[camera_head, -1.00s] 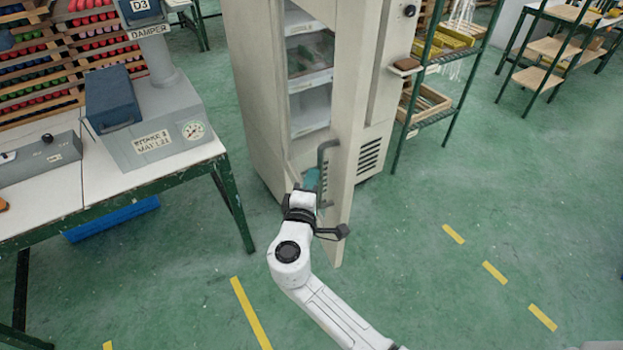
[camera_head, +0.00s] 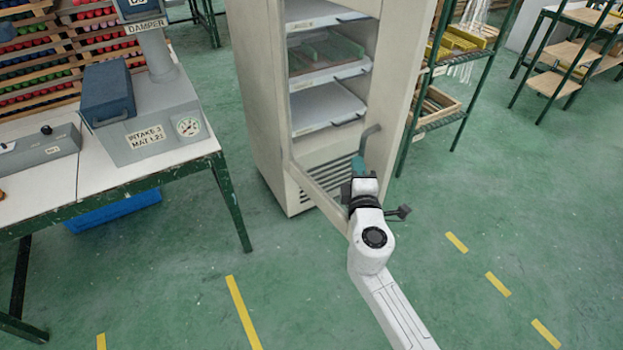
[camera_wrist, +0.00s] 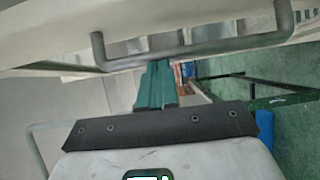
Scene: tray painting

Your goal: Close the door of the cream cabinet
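The cream cabinet (camera_head: 262,110) stands at the centre of the head view with its door (camera_head: 400,80) ajar. The door has a broad frame around a large opening or clear pane, and shelves show through it. A grey bar handle (camera_head: 368,143) is on the door's free side and also crosses the top of the wrist view (camera_wrist: 200,54). My gripper (camera_head: 358,168) is low at the door's free side, by the lower end of the handle. In the wrist view its teal fingers (camera_wrist: 155,82) are together, tips at the handle bar; I cannot tell whether they touch it.
A white bench (camera_head: 110,180) with grey equipment (camera_head: 150,125) stands at left, a blue bin (camera_head: 115,212) below it. A green-framed rack (camera_head: 455,60) stands right of the cabinet. Green floor with yellow marks is clear in front.

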